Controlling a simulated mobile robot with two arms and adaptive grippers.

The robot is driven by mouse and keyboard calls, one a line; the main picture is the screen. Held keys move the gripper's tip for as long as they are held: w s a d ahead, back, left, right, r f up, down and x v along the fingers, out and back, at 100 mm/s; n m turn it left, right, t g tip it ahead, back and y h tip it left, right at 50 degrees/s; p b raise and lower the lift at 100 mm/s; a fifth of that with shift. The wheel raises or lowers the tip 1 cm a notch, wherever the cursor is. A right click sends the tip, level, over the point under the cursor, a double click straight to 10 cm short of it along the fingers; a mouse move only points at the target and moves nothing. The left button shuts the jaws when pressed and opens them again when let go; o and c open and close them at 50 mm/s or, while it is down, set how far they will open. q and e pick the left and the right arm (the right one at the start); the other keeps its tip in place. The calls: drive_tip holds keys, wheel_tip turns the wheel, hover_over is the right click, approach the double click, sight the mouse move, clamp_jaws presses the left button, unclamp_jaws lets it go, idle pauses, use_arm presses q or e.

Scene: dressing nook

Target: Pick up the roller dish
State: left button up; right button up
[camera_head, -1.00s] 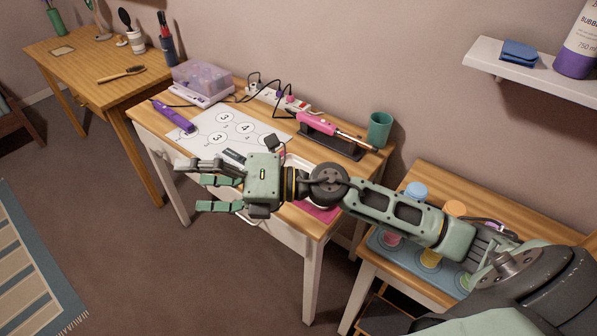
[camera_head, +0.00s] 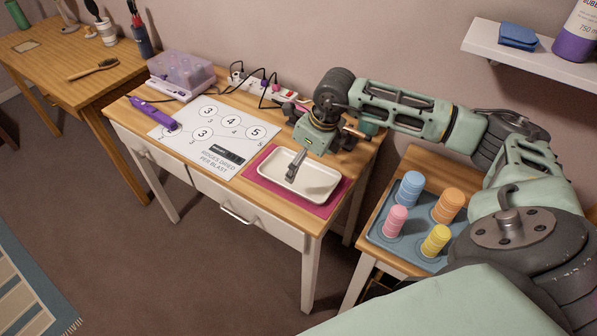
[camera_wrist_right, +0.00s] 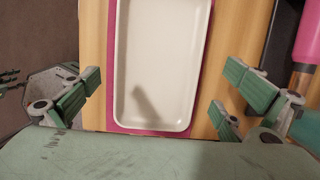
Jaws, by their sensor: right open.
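The roller dish is a shallow white rectangular dish (camera_head: 312,178) on a magenta mat (camera_head: 262,182) at the right front of the white dressing table. It looks empty. My right gripper (camera_head: 322,154) points down above the dish's far part, and one finger shows against the dish. In the right wrist view the dish (camera_wrist_right: 162,50) lies between the spread fingers of my right gripper (camera_wrist_right: 160,93), apart from them on both sides. The gripper is open and empty. Small greenish parts at that view's left edge may be my left gripper (camera_wrist_right: 9,80); its jaws are unclear.
A pink iron (camera_wrist_right: 309,35) lies close on the right. A power strip (camera_head: 270,86) with cables is behind. Coloured cylinders stand on a blue tray (camera_head: 388,235) at right.

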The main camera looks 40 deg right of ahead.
sight(298, 175)
drive_tip(key=x, duration=0.4)
drive_tip(key=shift+w+a+p, duration=0.1)
drive_tip(key=shift+a+p, duration=0.05)
drive_tip(key=shift+p, duration=0.15)
drive_tip(key=shift+r, duration=0.1)
drive_tip(key=shift+c, duration=0.5)
drive_tip(key=c, duration=1.5)
